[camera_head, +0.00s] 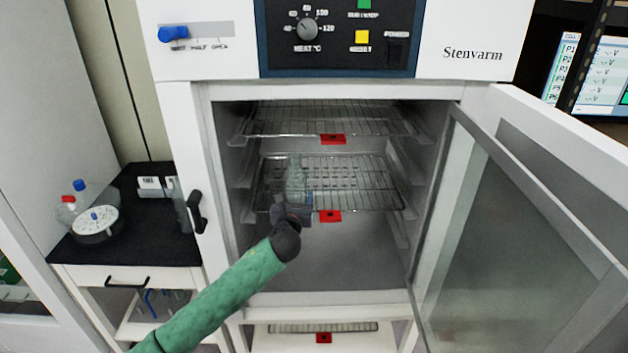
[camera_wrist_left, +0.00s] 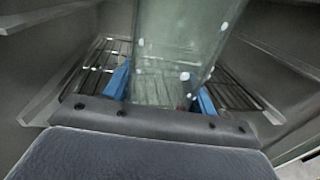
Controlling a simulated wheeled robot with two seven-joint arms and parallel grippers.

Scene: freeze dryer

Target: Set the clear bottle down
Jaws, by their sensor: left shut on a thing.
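The clear bottle (camera_head: 295,180) is upright inside the open oven chamber, at the left part of the middle wire shelf (camera_head: 365,187). My left gripper (camera_head: 292,208) is shut on the bottle from the front. In the left wrist view the clear bottle (camera_wrist_left: 178,50) stands between the two blue fingertips of my left gripper (camera_wrist_left: 160,95), slightly tilted in the picture. The wire shelf (camera_wrist_left: 240,95) shows beneath and on both sides of it. I cannot tell whether the bottle's base touches the shelf. My right gripper is not in view.
The upper wire shelf (camera_head: 330,118) lies above the bottle. Red tags (camera_head: 330,216) hang at the shelf fronts. The oven door (camera_head: 520,230) stands open at the right. A black-topped side table (camera_head: 150,230) with small items is at the left. The middle shelf's right part is clear.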

